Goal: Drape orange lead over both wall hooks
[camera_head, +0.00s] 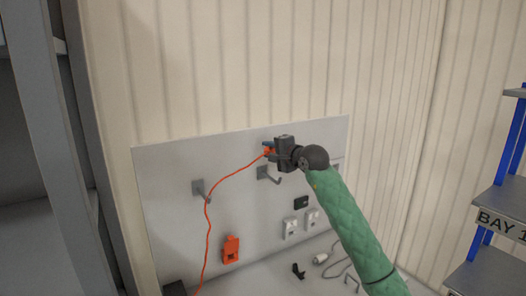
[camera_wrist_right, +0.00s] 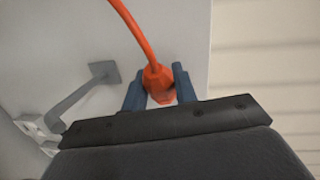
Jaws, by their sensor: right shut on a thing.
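The orange lead (camera_head: 208,232) rises from the bottom of the grey wall board, bends at the left wall hook (camera_head: 199,189) and runs up right to my right gripper (camera_head: 268,151). It appears to lie over the left hook's arm. My right gripper is shut on the lead's orange plug (camera_wrist_right: 158,84), which sits between its blue fingers in the wrist view. The gripper is just above the right wall hook (camera_head: 268,174), with the plug apart from it. A grey hook also shows left of the fingers in the wrist view (camera_wrist_right: 82,96). My left gripper is out of view.
The board (camera_head: 165,215) carries an orange box (camera_head: 231,249), white sockets (camera_head: 291,228) and a small black box (camera_head: 301,203). A black item (camera_head: 298,271) and a grey cable (camera_head: 340,265) lie below. A blue shelving rack (camera_head: 500,205) stands at right.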

